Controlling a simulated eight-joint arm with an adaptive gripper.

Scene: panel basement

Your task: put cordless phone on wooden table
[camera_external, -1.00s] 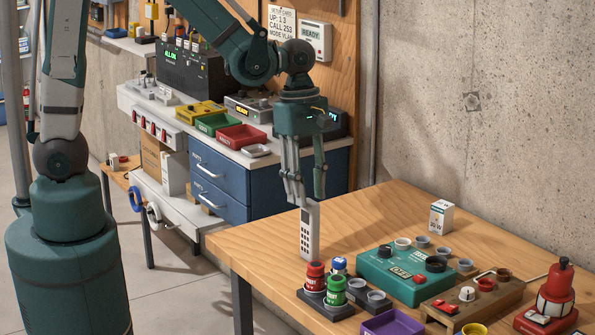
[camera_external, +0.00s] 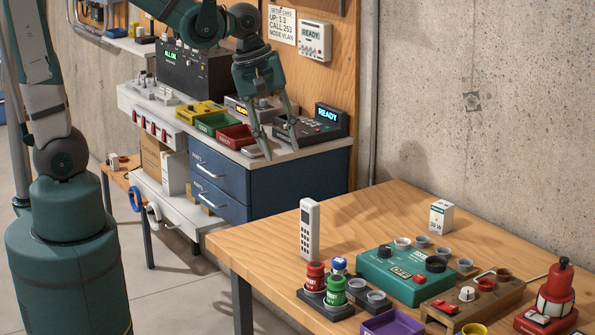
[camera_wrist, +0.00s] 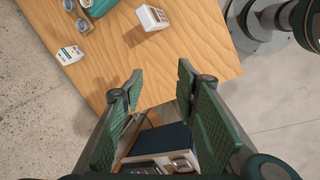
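The cordless phone (camera_external: 309,230) is pale grey with dark keys. It stands upright on the wooden table (camera_external: 257,246), near the table's far left part, behind the red and green bottles. In the wrist view the phone (camera_wrist: 152,18) shows near the top, on the wooden table (camera_wrist: 115,62). My gripper (camera_external: 279,153) is open and empty, up and to the left of the phone and clear of it, in front of the workbench. In the wrist view my gripper (camera_wrist: 158,85) has its fingers wide apart with nothing between them.
A teal box (camera_external: 398,274), a small white box (camera_external: 441,217), a bottle rack (camera_external: 326,306), a purple tray (camera_external: 393,324) and a red lamp (camera_external: 556,290) occupy the table.

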